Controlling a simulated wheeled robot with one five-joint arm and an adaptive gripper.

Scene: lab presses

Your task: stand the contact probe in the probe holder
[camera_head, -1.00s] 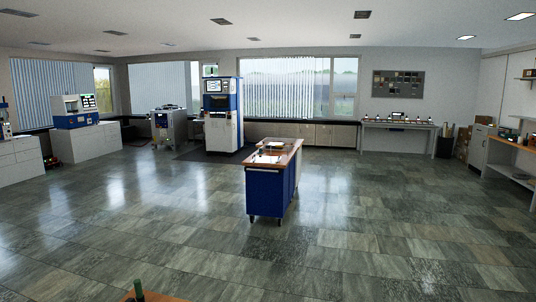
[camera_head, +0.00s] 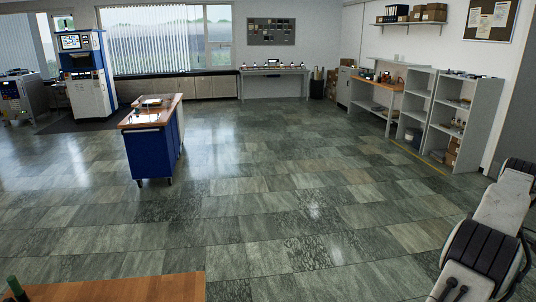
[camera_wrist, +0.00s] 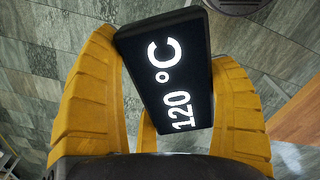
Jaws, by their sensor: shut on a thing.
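My gripper (camera_wrist: 165,50) shows in the wrist view with two curved yellow fingers. It is shut on a black block with a lit readout of "120 °C" (camera_wrist: 168,85), which I take to be the contact probe. The block is held between the fingers at a slant, with floor behind it. Its lower end is hidden by the gripper. In the head view the gripper and the probe are out of the picture; only my arm shows at the right edge. I cannot make out the probe holder in either view.
A wooden top (camera_head: 150,289) with a dark green cylinder (camera_head: 13,286) is close at the bottom left. A blue cart (camera_head: 148,152) stands mid-left. A bench (camera_head: 275,72) is at the back, shelves (camera_head: 468,125) at the right. The floor between is clear.

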